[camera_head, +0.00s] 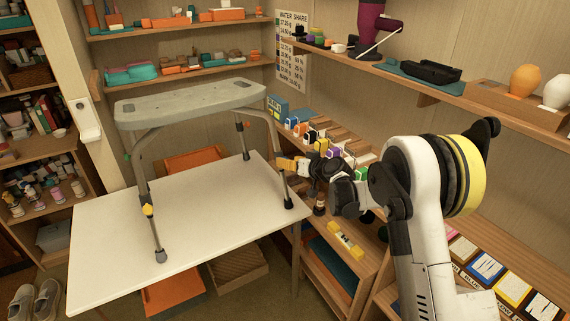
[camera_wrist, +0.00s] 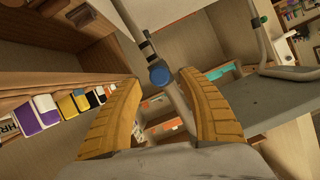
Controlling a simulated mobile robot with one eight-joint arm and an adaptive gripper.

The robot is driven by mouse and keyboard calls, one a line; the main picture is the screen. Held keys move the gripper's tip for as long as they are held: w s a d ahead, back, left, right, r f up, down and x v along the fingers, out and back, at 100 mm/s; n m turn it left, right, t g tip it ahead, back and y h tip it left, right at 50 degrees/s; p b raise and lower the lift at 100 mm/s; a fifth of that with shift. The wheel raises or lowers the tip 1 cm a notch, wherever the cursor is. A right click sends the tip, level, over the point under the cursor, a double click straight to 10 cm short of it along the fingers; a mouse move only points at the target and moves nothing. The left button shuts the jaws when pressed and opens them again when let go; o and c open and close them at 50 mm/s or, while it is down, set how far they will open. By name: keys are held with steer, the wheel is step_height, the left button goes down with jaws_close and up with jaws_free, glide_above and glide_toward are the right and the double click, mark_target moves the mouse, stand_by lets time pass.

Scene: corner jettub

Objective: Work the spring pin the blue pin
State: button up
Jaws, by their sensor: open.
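A grey stool (camera_head: 190,103) with several tubular legs stands on the white table. In the wrist view, a round blue pin (camera_wrist: 158,75) sits on the side of one leg, below dark bands. My gripper (camera_wrist: 162,80) has its two ridged yellow fingers apart, one on each side of the blue pin in the picture; I cannot tell the depth gap. In the head view my gripper (camera_head: 288,164) is beside the stool's right front leg, and the blue pin is not seen there. A yellow pin (camera_head: 148,210) shows on the left front leg.
The white table (camera_head: 215,225) is bare around the stool's feet. A shelf of small coloured boxes (camera_head: 312,137) stands behind my gripper. A wall shelf (camera_head: 430,84) with vases and a black tray runs above my arm. A yellow bar-like item (camera_head: 346,241) lies below my gripper.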

steer(key=shift+x, duration=1.5)
jaws_close()
steer(key=shift+s+d+b, duration=0.35)
steer(key=shift+s+d, duration=0.15)
steer(key=shift+s, duration=0.2)
jaws_free()
steer(key=shift+r, duration=0.1)
steer(key=v, duration=1.2)
